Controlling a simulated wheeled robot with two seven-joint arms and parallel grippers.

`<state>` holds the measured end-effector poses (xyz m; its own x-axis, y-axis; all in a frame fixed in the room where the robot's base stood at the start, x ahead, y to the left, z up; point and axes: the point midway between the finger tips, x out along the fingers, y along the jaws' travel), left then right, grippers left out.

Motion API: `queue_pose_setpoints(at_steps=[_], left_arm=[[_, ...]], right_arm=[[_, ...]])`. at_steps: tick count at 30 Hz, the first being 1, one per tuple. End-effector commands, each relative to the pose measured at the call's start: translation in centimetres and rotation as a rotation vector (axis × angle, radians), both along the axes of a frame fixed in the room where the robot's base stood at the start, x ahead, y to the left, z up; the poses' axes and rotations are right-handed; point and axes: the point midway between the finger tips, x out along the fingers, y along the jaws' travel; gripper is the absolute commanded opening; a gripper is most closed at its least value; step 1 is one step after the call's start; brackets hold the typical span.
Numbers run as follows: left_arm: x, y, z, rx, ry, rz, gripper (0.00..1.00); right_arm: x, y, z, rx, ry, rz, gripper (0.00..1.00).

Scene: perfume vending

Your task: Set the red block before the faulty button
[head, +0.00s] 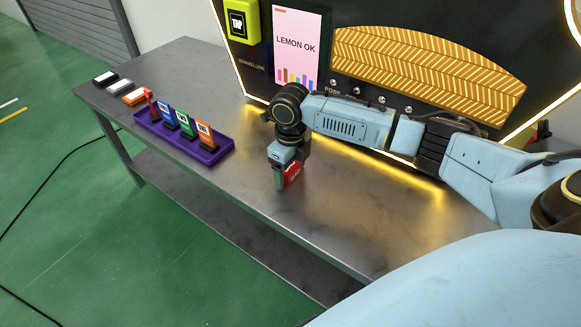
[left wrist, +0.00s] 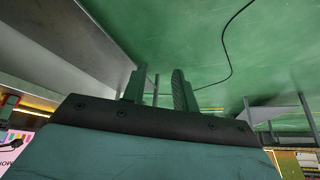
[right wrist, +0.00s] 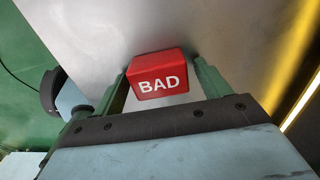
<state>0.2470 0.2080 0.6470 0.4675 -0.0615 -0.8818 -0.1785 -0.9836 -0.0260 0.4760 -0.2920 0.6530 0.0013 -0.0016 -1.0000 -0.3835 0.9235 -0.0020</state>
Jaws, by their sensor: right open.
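The red block (right wrist: 158,75), marked "BAD", sits between the fingers of my right gripper (right wrist: 163,85) in the right wrist view. A gap shows by the right finger; the left finger is very close to the block. In the head view, the block (head: 293,173) is partly hidden by my right gripper (head: 284,168), low over the table in front of the machine. The block appears to rest on the table. A row of small silver buttons (head: 356,91) is on the panel behind my right arm. The faulty one cannot be told. My left gripper (left wrist: 158,88) is open and empty, over the floor.
A purple tray (head: 185,145) on the table (head: 240,195) holds several coloured cards. A pink screen (head: 297,45) reads "LEMON OK", beside a yellow "TAP" unit (head: 242,22). The table between tray and block is clear.

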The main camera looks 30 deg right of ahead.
Motion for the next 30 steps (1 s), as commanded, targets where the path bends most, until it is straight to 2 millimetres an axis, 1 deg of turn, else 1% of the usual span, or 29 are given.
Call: queue_pose_setpoints(at_steps=[5, 7, 8, 13, 16, 24, 30], left_arm=[[0.0, 0.0, 0.0, 0.000, -0.001, 0.000, 0.29], [0.0, 0.0, 0.2, 0.000, -0.002, 0.000, 0.29], [-0.3, 0.2, 0.0, 0.005, 0.019, 0.002, 0.29], [-3.2, 1.6, -1.8, 0.050, 0.202, 0.021, 0.29], [-2.5, 1.9, -3.6, 0.060, 0.200, 0.018, 0.29], [-2.0, 3.1, -7.7, 0.086, 0.221, 0.018, 0.29], [-2.0, 3.7, -9.5, 0.096, 0.229, 0.018, 0.29]], right_arm=[[0.0, 0.0, 0.3, 0.000, -0.001, 0.000, 0.76], [0.0, 0.0, 0.9, 0.000, -0.002, 0.000, 0.76], [0.1, 0.0, 1.2, 0.000, -0.002, 0.000, 0.76], [0.1, 0.0, 4.1, 0.001, -0.003, 0.001, 0.76], [0.1, 0.0, 5.8, 0.000, -0.003, 0.000, 0.76], [0.1, 0.0, 10.1, 0.001, -0.003, 0.001, 0.76], [0.1, 0.0, 11.9, 0.000, -0.001, 0.000, 0.76]])
